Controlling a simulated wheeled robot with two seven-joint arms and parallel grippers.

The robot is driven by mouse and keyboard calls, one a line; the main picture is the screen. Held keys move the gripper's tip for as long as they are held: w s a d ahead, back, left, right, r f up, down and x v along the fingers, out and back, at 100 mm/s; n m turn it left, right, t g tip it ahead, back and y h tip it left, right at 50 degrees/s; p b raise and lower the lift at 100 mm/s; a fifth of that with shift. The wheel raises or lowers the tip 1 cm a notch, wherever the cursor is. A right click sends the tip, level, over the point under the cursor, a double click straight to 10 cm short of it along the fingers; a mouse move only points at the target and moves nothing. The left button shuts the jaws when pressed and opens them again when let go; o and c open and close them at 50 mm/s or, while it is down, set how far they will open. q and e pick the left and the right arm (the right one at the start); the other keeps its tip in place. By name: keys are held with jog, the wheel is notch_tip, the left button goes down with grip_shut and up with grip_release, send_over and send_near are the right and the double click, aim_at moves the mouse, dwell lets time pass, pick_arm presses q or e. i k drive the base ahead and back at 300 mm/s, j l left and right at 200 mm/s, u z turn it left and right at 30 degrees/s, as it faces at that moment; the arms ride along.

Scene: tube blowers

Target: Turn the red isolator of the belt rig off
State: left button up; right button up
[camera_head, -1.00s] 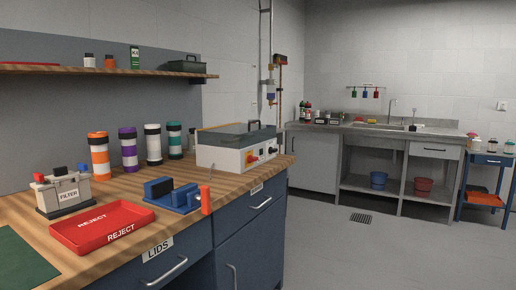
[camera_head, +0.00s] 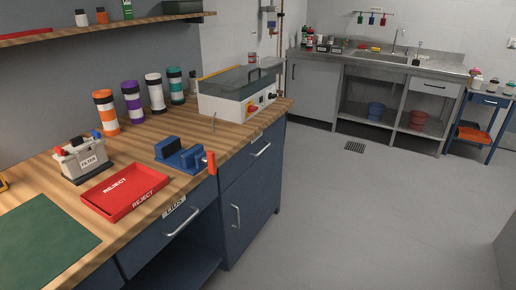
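No thing that I can clearly tell as the belt rig is in view. A white box with a dark grey lid (camera_head: 236,84) stands at the far right end of the wooden bench. Its front has a small red knob on a yellow patch (camera_head: 252,108) and a dark knob beside it. I cannot tell whether this is the isolator, and the knob's setting is too small to read. Neither of my grippers is in view.
The wooden bench (camera_head: 128,143) holds a red REJECT tray (camera_head: 125,190), a filter unit (camera_head: 83,160), a blue fixture (camera_head: 181,155) and several banded tubes. A steel sink counter (camera_head: 390,64) and blue trolley (camera_head: 482,100) stand at the back.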

aim_at(250, 109)
jog(key=i+l, duration=0.3)
jog(key=i+l+u, duration=0.1)
jog(key=i+l, duration=0.15)
jog(key=l, duration=0.15)
jog(key=i+l, duration=0.55)
jog(key=l, duration=0.2)
jog(key=i+l+u, duration=0.1)
jog(key=i+l, duration=0.45)
jog(key=l, duration=0.2)
jog(key=i+l+u, duration=0.1)
jog(key=i+l, duration=0.15)
jog(key=l, duration=0.15)
jog(key=i+l, duration=0.25)
jog(key=l, duration=0.2)
